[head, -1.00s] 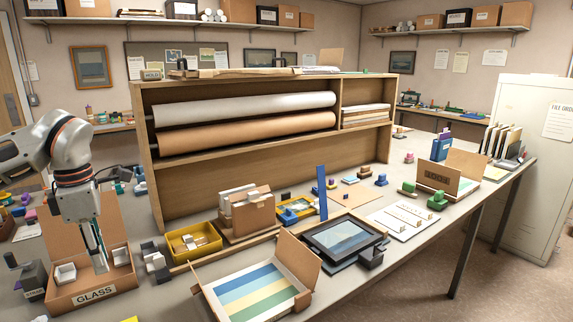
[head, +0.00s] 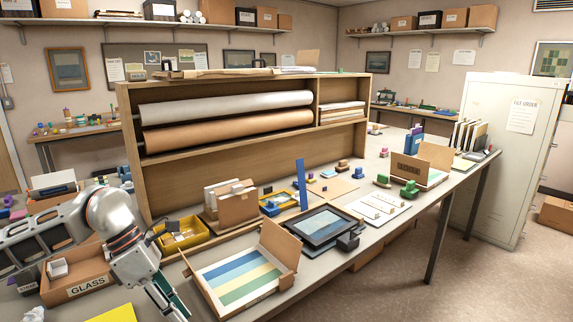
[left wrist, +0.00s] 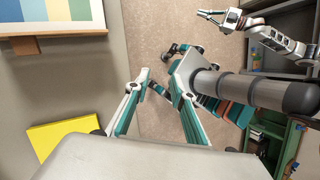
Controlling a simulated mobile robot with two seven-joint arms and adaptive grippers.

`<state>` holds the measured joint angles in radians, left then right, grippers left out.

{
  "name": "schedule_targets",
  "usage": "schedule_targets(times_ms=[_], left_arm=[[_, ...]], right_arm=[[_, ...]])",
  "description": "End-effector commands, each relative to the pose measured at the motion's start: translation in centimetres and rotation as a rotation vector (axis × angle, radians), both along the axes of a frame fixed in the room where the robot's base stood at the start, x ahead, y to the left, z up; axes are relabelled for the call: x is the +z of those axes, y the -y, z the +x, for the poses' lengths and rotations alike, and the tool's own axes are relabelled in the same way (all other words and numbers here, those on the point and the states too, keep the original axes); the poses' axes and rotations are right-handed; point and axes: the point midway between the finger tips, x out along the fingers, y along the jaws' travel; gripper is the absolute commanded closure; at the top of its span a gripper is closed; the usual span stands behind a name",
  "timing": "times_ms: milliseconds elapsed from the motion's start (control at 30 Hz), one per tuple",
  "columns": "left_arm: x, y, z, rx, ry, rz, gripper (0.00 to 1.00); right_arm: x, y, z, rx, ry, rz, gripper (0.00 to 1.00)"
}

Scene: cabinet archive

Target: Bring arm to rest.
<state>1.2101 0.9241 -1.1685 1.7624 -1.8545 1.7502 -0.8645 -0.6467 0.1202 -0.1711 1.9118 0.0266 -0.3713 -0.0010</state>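My left arm comes in from the left in the head view. Its gripper (head: 168,298) hangs low at the bottom edge, in front of the table edge and to the left of the box with striped panels. In the left wrist view the left gripper (left wrist: 160,75) has its two teal-and-grey fingers spread, with nothing between them and floor behind. My right gripper (left wrist: 212,18) shows small at the top right of the left wrist view, away from the table. Its fingers look parted and empty. The right arm is not in the head view.
The cardboard box marked GLASS (head: 88,286) stands at the left. The striped-panel box (head: 285,255) and a yellow sheet (head: 118,313) lie near the front edge; the sheet also shows in the left wrist view (left wrist: 58,140). A dark frame (head: 318,229) lies farther right. Floor is open at the right.

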Motion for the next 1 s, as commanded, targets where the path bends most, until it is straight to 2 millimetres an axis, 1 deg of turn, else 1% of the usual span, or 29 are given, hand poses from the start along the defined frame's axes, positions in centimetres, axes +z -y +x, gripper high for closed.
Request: schedule_targets(times_ms=[33,67,100,167,200,300,333,400,500,567,633,667,767,867,967,1000], left_arm=[[-1.2,3.3,-1.1,-0.01,-0.037,-0.092,0.76],[-1.4,5.1,-1.6,-0.008,-0.055,-0.149,0.76],[-1.6,7.4,-2.3,0.0,-0.08,-0.225,0.76],[-1.7,10.6,-3.3,0.02,-0.125,-0.34,0.76],[-1.5,12.6,-3.9,0.041,-0.158,-0.416,0.76],[-0.6,16.9,-5.0,0.117,-0.249,-0.608,0.76],[-0.2,18.0,-5.2,0.145,-0.28,-0.665,0.76],[0.7,20.1,-5.4,0.224,-0.356,-0.795,0.76],[2.1,22.0,-5.0,0.361,-0.476,-0.971,0.76],[2.6,22.5,-4.4,0.459,-0.552,-1.069,0.76],[2.8,22.5,-3.3,0.586,-0.645,-1.176,0.76],[2.7,22.4,-2.8,0.645,-0.687,-1.22,0.76],[1.7,21.1,-0.9,0.857,-0.828,-1.35,0.76],[-0.9,18.7,0.8,1.094,-0.973,-1.457,0.76],[-5.2,15.7,1.8,1.357,-1.117,-1.536,0.76],[-7.2,14.3,1.8,1.467,-1.176,-1.558,0.76]], right_arm=[[-0.2,0.0,-0.3,0.0,-0.005,0.0,1.0],[-0.3,0.0,-0.4,0.0,-0.007,0.0,1.0],[-0.3,0.0,-0.5,0.0,-0.01,0.0,1.0],[-0.4,0.0,-0.6,0.0,-0.01,0.0,1.0],[-0.4,0.0,-0.6,0.0,-0.01,0.0,1.0],[-0.4,0.0,-0.6,0.0,-0.01,0.0,1.0],[-0.4,0.0,-0.6,0.0,-0.01,0.0,1.0],[-0.4,0.0,-0.6,0.0,-0.01,0.0,1.0],[-0.4,0.0,-0.6,0.0,-0.01,0.0,1.0],[-0.4,0.0,-0.6,0.0,-0.01,0.0,1.0],[-0.4,0.0,-0.5,0.0,-0.01,0.0,1.0],[-0.4,0.0,-0.6,0.0,-0.01,0.0,1.0],[-0.4,0.0,-0.5,0.0,-0.01,0.0,1.0],[-0.4,0.0,-0.5,0.0,-0.01,0.0,1.0],[-0.4,-0.1,-0.5,0.0,-0.01,0.0,1.0],[-0.4,-0.1,-0.5,0.001,-0.011,0.0,1.0]])
